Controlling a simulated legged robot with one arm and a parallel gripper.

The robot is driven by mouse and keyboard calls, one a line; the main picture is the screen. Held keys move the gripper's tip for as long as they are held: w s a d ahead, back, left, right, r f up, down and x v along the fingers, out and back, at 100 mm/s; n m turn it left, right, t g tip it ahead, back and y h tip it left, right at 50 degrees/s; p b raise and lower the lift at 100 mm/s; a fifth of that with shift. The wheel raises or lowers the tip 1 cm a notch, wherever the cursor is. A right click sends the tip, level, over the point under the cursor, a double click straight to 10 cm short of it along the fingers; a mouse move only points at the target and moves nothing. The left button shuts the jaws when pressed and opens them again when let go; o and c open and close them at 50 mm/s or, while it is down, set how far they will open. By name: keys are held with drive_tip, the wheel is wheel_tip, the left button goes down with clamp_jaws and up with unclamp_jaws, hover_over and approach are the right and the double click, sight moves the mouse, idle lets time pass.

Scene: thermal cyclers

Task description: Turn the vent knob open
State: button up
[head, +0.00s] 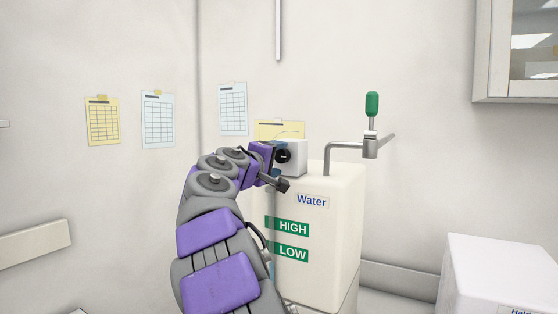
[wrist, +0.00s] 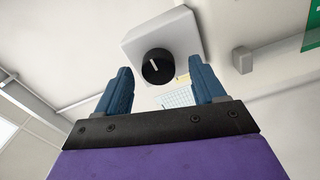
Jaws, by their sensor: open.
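The vent knob (wrist: 158,66) is a round black dial with a white pointer line. It sits on a white box (wrist: 184,32) and shows just beyond my fingertips in the wrist view. In the head view the knob (head: 284,156) is on the white box (head: 297,152) on top of the water tank (head: 336,232). My gripper (wrist: 164,86) is open, with its two blue fingers apart on either side below the knob and nothing between them. In the head view my gripper (head: 279,158) is right by the knob, and my wrist partly hides it.
A metal spout with a green-handled tap (head: 372,104) rises from the tank's right side. A white box-shaped unit (head: 498,270) stands at the lower right. A cabinet (head: 516,50) hangs at the upper right. Paper sheets (head: 157,120) are on the wall to the left.

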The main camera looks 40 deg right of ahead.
drive_tip(key=v, duration=1.5)
drive_tip(key=shift+a+p, duration=0.2)
drive_tip(key=shift+p, duration=0.25)
